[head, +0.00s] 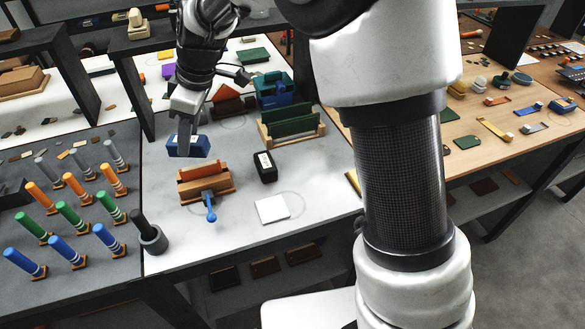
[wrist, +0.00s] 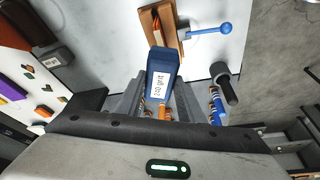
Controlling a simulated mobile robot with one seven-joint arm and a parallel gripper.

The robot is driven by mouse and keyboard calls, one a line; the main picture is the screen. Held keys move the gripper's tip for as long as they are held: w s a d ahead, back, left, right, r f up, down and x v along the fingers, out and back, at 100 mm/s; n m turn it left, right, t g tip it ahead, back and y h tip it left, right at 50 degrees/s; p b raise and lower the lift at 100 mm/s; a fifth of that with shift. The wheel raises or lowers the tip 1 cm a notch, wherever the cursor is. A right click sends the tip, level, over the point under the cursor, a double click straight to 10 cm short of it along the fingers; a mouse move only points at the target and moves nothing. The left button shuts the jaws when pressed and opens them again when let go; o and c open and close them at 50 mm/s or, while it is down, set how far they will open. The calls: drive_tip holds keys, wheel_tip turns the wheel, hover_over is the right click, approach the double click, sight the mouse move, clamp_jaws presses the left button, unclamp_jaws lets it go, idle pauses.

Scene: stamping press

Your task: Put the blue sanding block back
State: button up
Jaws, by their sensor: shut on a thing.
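The blue sanding block (head: 188,146) is held in my gripper (head: 184,132), above the grey-white bench top. In the wrist view the block (wrist: 165,68) points away from between the fingers (wrist: 160,100), with a white label that seems to read "240 grit". The fingers are closed on its two sides. Below and just right of it in the head view is a wooden holder (head: 207,190) with an orange-brown piece and a blue-handled lever; it also shows in the wrist view (wrist: 160,25). A black block with a white label (head: 265,167) stands right of the holder.
A white square (head: 272,209) lies near the bench front, beside a faint outlined ring. A wooden rack with green boards (head: 291,127) and a blue-green machine (head: 274,90) stand behind. A dark peg in a cup (head: 150,236) and several coloured cylinders (head: 72,217) are at left.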

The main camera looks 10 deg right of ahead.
drive_tip(key=d+f+m+t+h+p, duration=0.25)
drive_tip(key=d+m, duration=1.05)
drive_tip(key=d, duration=1.4)
drive_tip(key=shift+t+h, duration=0.25)
drive_tip(key=shift+t, duration=0.1)
drive_tip(key=f, duration=0.1)
drive_tip(key=f+b, duration=0.1)
drive_tip(key=f, duration=0.1)
drive_tip(key=d+f+b, duration=0.1)
drive_tip(key=f, duration=0.1)
drive_tip(key=shift+w+f, duration=0.1)
drive_tip(key=shift+f, duration=0.1)
drive_tip(key=shift+f+b, duration=0.7)
drive_tip(key=shift+f, duration=1.55)
drive_tip(key=shift+f, duration=0.1)
drive_tip(key=shift+f, duration=0.15)
drive_tip(key=o, duration=1.3)
